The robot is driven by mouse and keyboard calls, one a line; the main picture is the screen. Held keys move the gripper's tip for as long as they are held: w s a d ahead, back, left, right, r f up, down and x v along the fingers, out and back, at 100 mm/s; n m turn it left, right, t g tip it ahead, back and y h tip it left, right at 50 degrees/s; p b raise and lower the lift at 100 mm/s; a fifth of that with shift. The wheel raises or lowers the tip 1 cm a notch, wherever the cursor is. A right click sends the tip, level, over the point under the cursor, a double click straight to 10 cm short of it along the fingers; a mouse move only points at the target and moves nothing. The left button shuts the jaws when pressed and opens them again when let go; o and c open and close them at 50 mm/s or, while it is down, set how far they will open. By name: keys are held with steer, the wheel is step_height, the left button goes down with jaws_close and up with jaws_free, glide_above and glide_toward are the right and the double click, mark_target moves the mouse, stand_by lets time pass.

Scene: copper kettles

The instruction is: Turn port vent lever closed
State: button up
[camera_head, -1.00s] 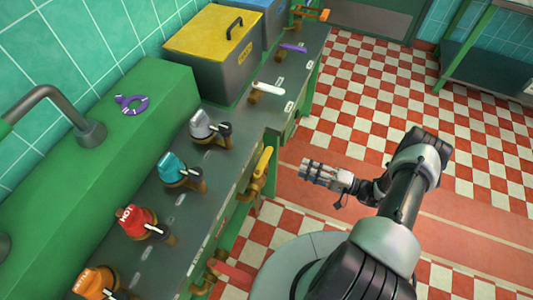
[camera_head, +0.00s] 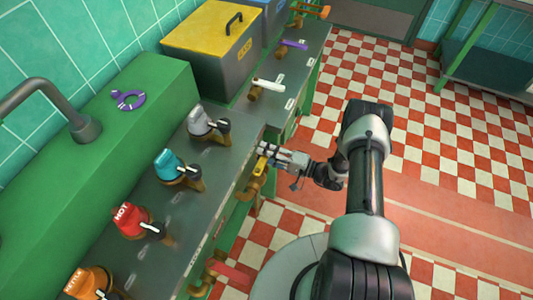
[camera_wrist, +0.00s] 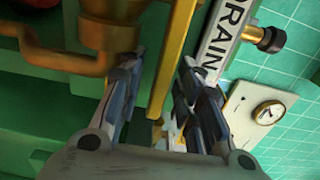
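Several valve levers show, and I cannot read which one is the port vent. A yellow lever (camera_head: 259,168) on a brass valve sits on the counter's front side. It also shows as a yellow bar in the wrist view (camera_wrist: 172,60). My gripper (camera_head: 262,150) is at the upper end of this lever. In the wrist view my gripper (camera_wrist: 158,85) has its two fingers apart, with the yellow bar in the gap as seen; contact cannot be told. A white lever (camera_head: 268,86), a purple lever (camera_head: 292,45) and a red lever (camera_head: 230,271) stand elsewhere along the counter.
Grey, teal, red and orange knobs line the counter (camera_head: 207,178). A yellow-lidded box (camera_head: 212,35) stands at the back. A plate reading DRAIN (camera_wrist: 225,40) and a gauge (camera_wrist: 268,112) show in the wrist view. The checkered floor at right is clear.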

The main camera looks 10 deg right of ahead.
steer(key=shift+c, duration=0.6)
jaws_close()
